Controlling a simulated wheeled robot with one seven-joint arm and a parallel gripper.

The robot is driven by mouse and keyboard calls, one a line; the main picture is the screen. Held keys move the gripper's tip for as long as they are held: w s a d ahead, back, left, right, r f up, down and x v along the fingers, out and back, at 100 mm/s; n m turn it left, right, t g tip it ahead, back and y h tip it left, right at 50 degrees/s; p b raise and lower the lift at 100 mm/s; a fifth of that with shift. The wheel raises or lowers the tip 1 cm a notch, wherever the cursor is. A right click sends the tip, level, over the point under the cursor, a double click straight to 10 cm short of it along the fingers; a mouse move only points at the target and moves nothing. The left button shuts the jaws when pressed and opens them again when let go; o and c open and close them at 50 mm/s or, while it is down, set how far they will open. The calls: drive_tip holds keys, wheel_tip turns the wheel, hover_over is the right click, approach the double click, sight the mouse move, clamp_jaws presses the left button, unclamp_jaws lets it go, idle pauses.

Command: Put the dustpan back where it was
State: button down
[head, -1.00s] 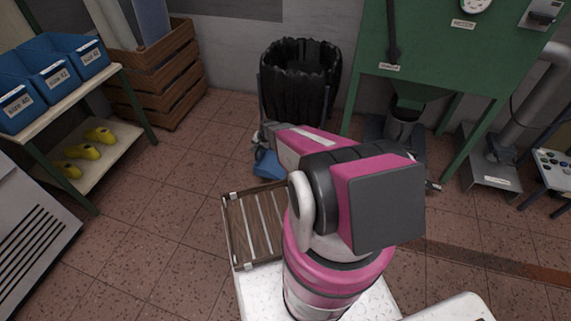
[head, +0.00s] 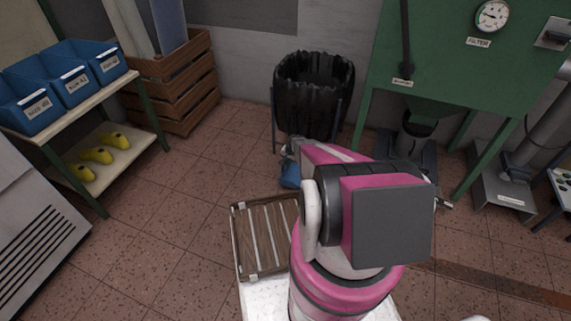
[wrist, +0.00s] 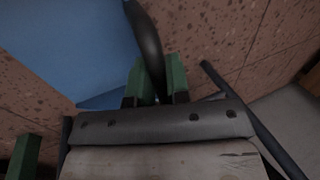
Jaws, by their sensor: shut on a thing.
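The blue dustpan (head: 290,177) shows in the head view in front of the black bin, partly hidden by my arm. In the wrist view its blue pan (wrist: 65,45) fills the upper left, and a dark curved handle (wrist: 147,38) runs down to my gripper (wrist: 157,84). The two green fingertips are shut on this handle, one on each side. In the head view the fingertips are mostly hidden behind my arm. The tiled floor shows below the pan; the gap to it is hard to judge.
A bin with a black liner (head: 313,90) stands by the wall. A green machine (head: 470,70) with legs is to its right. A wooden crate (head: 180,85) and a shelf with blue boxes (head: 70,85) stand left. Floor (head: 190,190) between shelf and bin is clear.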

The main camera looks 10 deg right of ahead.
wheel_tip(320, 180, down, 2)
drive_tip(key=c, duration=1.1)
unclamp_jaws()
drive_tip(key=a+v, duration=0.1)
drive_tip(key=v, duration=1.2)
drive_tip(key=s+a+r+n+g+h, duration=0.1)
drive_tip(key=s+a+r+n, duration=0.2)
drive_tip(key=s+r, duration=1)
drive_tip(key=s+a+r+n+g+h, duration=0.1)
drive_tip(key=s+a+r, duration=0.6)
drive_tip(key=s+r, duration=0.7)
wheel_tip(320, 180, up, 6)
drive_tip(key=n+h, duration=0.1)
drive_tip(key=n, duration=0.1)
drive_tip(key=shift+s+a+n, duration=0.25)
drive_tip(key=shift+n, duration=0.15)
